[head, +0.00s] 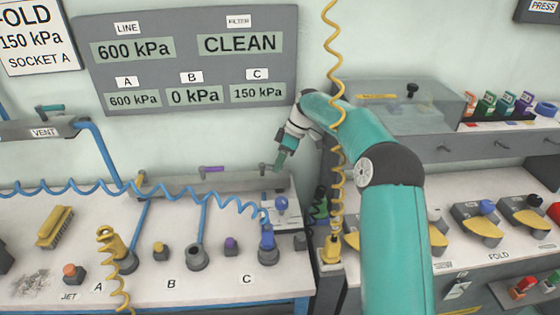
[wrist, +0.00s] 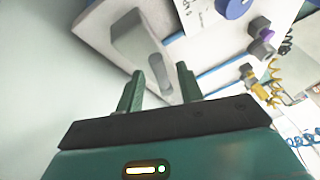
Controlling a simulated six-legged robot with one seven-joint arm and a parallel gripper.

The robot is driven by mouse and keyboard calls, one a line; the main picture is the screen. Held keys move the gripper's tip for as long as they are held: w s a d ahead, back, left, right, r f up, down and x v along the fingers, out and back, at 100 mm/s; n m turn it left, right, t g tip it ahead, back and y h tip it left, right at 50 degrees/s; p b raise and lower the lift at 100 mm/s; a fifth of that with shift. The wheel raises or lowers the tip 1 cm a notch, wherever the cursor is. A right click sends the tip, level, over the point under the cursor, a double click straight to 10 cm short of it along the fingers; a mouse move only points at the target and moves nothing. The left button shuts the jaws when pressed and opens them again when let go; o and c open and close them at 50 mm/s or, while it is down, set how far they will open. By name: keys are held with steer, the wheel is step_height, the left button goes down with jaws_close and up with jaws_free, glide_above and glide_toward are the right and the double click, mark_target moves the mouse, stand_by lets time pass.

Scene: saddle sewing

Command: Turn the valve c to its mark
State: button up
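The manifold (head: 185,186) is a long grey bar behind the bench, with a yellow handle (head: 140,178) and a purple handle (head: 212,169) on it. My gripper (head: 276,166) is at the bar's right end, where valve c appears to be, mostly hidden by the gripper. In the wrist view my gripper (wrist: 161,70) has its two green fingers apart. A grey lever-like part (wrist: 155,57) lies beyond and between the fingertips; contact cannot be told. The mark is not discernible. The panel display (head: 258,93) reads 150 kPa under C.
A blue coiled hose (head: 70,188) runs across to a blue fitting (head: 268,245) at socket C. A yellow coiled hose (head: 337,170) hangs beside my arm. A grey cabinet (head: 395,105) is at right.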

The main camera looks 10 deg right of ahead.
steer(key=shift+r, duration=0.3)
step_height(320, 180, up, 3)
steer(key=shift+f, duration=0.2)
steer(key=s+d+r, duration=0.1)
steer(key=s+r, duration=0.8)
steer(key=s, duration=0.5)
steer(key=shift+d+r, duration=0.25)
steer(key=shift+r, duration=0.15)
